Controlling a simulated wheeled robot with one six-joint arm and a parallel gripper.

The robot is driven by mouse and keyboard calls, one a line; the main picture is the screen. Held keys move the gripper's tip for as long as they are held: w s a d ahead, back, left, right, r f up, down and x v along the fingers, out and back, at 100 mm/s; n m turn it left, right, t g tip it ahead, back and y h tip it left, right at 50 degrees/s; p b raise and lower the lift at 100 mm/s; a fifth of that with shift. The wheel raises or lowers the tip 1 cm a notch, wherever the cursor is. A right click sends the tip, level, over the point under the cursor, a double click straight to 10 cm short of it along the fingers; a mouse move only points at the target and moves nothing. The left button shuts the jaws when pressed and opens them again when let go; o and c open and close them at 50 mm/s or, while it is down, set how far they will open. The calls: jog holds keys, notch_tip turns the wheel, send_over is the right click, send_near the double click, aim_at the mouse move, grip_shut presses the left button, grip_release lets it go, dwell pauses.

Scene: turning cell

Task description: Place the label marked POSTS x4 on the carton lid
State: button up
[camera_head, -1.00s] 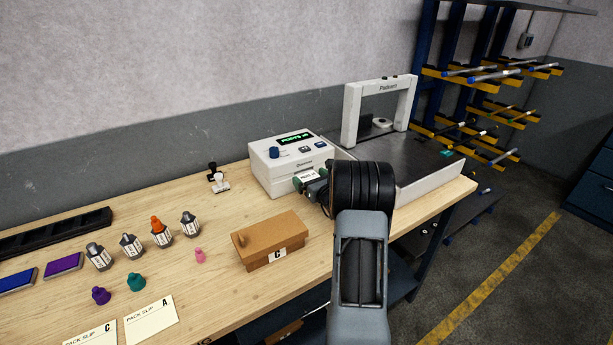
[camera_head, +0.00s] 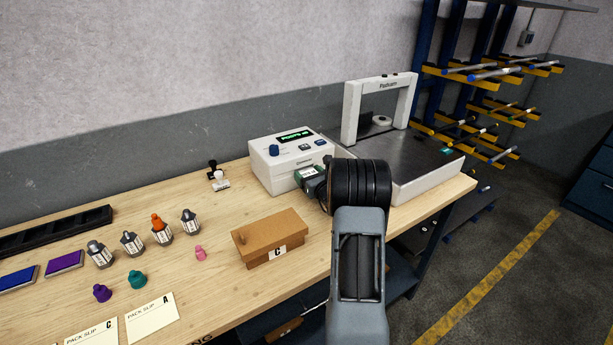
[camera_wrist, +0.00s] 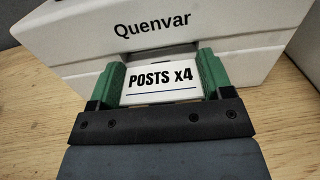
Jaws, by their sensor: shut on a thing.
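The white label (camera_wrist: 160,91) reads POSTS x4 in the wrist view. It sits between the green fingers of my gripper (camera_wrist: 162,82), which is shut on it. The label is at the front slot of the white Quenvar printer (camera_wrist: 150,27); I cannot tell whether it is clear of the slot. In the head view my gripper (camera_head: 310,178) is at the front of the printer (camera_head: 290,160). The closed brown carton (camera_head: 270,233), with a C tag on its front, stands on the bench to the left of my arm.
A strapping machine (camera_head: 400,160) stands right of the printer. Several bottles (camera_head: 161,232), caps, ink pads (camera_head: 64,263) and pack slips (camera_head: 152,317) lie to the left. A hand stamp (camera_head: 217,177) stands behind the carton. Bare bench lies between printer and carton.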

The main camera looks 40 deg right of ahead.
aim_at(304, 162)
jog(key=shift+r, duration=0.55)
notch_tip(304, 162, up, 2)
jog(key=shift+r, duration=0.2)
jog(key=s+a+r+b, duration=0.1)
jog(key=s+a+r, duration=0.4)
jog(key=s+r, duration=0.4)
jog(key=s, duration=0.4)
jog(key=shift+r+b, duration=0.2)
jog(key=shift+b, duration=0.1)
